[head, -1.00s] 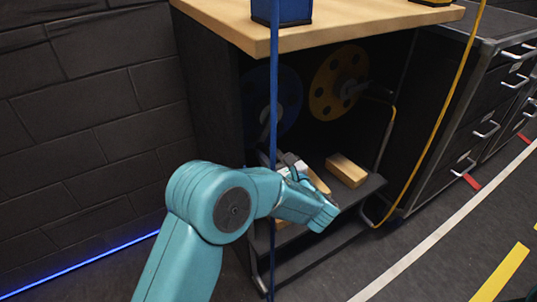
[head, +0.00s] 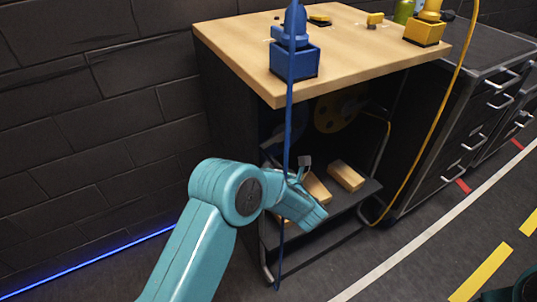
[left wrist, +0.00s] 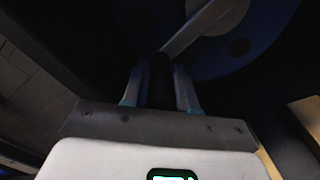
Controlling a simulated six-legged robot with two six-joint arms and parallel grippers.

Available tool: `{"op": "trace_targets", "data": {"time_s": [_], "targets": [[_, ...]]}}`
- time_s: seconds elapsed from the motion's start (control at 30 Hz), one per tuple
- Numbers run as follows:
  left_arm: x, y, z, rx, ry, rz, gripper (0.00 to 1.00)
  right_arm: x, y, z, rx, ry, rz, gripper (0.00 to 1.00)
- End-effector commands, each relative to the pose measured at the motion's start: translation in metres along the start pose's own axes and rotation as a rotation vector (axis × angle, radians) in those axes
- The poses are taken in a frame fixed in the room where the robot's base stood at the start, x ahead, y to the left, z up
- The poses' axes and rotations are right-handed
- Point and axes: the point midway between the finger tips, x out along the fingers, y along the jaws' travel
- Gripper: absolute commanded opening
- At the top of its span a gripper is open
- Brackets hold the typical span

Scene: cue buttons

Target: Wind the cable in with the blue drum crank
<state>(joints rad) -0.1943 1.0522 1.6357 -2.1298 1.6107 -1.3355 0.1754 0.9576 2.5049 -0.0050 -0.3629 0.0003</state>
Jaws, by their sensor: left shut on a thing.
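The blue drum (left wrist: 245,40) fills the upper right of the left wrist view. In the head view it is a dim shape in the shaded bay under the bench, mostly hidden. Its grey crank arm (left wrist: 200,28) slopes down left to a dark upright handle (left wrist: 160,75). My left gripper (left wrist: 160,88) is shut on this handle, a finger on either side. In the head view my left arm reaches into the bay, and its fingertips are hard to see. The blue cable (head: 288,130) hangs from the blue device (head: 294,58) on the bench, down past my wrist. My right gripper is out of view.
The wooden bench top (head: 370,55) overhangs the bay. A yellow drum (head: 328,115) and yellow cable (head: 440,115) are to the right. Wooden blocks (head: 346,176) lie on the lower shelf (head: 345,202). Dark drawers (head: 485,120) stand at right; a brick wall (head: 90,120) is at left.

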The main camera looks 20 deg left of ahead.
Motion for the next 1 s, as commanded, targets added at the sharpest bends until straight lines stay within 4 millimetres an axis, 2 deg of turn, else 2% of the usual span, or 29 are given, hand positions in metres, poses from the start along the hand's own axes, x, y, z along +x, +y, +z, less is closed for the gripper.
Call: {"op": "trace_targets", "data": {"time_s": [0.03, 0.1, 0.4, 1.0], "targets": [[0.001, 0.008, 0.007, 0.035, 0.000, 0.004, 0.00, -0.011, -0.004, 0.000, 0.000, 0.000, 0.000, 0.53], [0.001, 0.012, 0.009, 0.083, -0.001, 0.004, 0.00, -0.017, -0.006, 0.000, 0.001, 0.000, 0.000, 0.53], [0.000, 0.021, 0.016, 0.225, -0.004, 0.004, 0.00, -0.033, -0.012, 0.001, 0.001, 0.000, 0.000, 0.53], [0.000, 0.023, 0.020, 0.272, -0.009, 0.006, 0.00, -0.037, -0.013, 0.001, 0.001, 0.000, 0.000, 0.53]]}}
